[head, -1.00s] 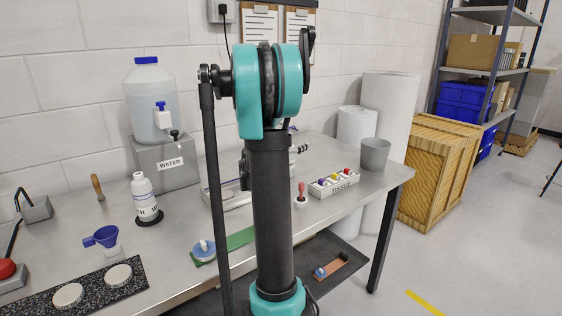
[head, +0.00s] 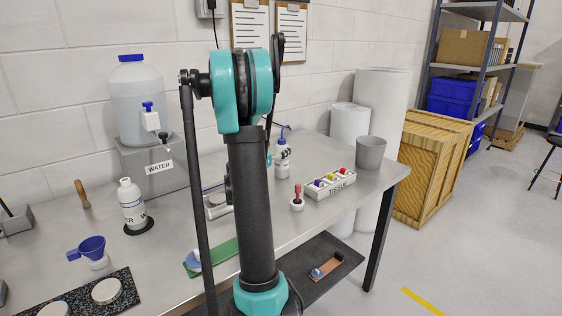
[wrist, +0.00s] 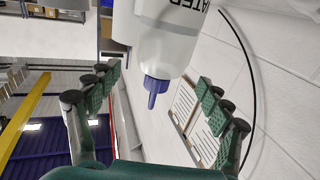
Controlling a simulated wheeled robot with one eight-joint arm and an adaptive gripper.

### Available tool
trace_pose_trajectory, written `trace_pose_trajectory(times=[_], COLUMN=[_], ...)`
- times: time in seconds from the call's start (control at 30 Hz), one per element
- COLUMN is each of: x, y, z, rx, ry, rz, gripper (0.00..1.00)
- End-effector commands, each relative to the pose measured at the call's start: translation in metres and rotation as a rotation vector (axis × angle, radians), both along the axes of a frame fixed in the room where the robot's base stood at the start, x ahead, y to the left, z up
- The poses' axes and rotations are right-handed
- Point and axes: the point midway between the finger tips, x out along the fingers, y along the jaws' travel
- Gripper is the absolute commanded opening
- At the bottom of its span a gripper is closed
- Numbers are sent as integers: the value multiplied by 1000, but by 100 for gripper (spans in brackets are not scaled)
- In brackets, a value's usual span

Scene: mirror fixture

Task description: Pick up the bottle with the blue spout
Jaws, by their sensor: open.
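The bottle with the blue spout (head: 282,170) stands on the bench just right of my arm in the head view. It is whitish with a thin bent blue spout, and its left side is partly hidden by my arm. In the wrist view the bottle (wrist: 178,35) appears upside down, with dark lettering and the blue spout pointing down the picture. My gripper (wrist: 160,95) is open, its green padded fingers either side of the spout end, with visible gaps. In the head view my gripper is mostly hidden behind my arm; dark tips show near the bottle.
A red-handled stamp (head: 297,198), a white tray of coloured items (head: 331,186) and a grey cup (head: 371,153) stand right of the bottle. A white WATER bottle (head: 133,205) and a large water container (head: 140,100) stand left. The wall with clipboards (head: 291,32) is behind.

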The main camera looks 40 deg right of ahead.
Motion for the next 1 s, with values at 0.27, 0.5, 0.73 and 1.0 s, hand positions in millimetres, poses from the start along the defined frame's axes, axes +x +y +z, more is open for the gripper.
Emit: trace_pose_trajectory(times=[0.27, 0.5, 0.73, 1.0], x=[0, 5, 15, 30], y=[0, -13, -36, -68], z=[-38, -37, -37, -36], rx=[0, 0, 0, 0], ry=[0, -1, -1, -1], rz=[0, -1, -3, -1], gripper=[79, 79, 79, 79])
